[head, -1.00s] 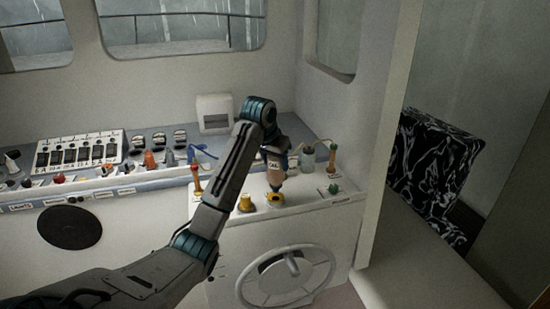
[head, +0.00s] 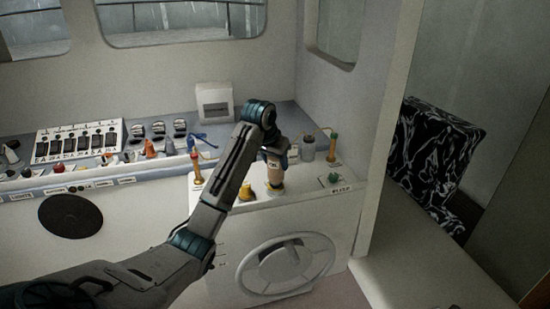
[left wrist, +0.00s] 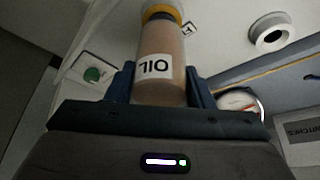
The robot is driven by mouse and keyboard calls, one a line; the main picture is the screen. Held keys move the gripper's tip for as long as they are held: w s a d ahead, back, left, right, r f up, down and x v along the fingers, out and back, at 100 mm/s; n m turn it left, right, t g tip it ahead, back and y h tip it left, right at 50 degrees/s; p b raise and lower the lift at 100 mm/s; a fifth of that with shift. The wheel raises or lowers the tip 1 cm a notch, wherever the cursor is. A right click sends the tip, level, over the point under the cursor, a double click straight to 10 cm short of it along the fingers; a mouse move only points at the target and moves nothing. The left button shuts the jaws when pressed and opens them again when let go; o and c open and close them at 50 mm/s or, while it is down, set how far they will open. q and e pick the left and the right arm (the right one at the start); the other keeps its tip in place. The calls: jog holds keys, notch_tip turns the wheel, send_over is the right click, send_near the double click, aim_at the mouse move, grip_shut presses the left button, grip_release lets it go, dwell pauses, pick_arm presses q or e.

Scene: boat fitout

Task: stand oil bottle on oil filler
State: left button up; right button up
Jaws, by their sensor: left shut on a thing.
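The oil bottle (head: 274,173) is tan with a white OIL label and stands roughly upright over the console top. It also shows in the left wrist view (left wrist: 162,45), with its far end at a yellow ring (left wrist: 164,11). My left gripper (head: 276,155) is shut on the bottle, with blue fingers on both sides of it. My right gripper is not in view.
A steering wheel (head: 286,265) is on the front below. Switches (head: 80,142) fill the left console.

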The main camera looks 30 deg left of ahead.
pick_arm(q)
jog(key=shift+f, duration=0.15)
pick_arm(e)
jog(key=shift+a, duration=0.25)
pick_arm(q)
jog(key=o, duration=1.2)
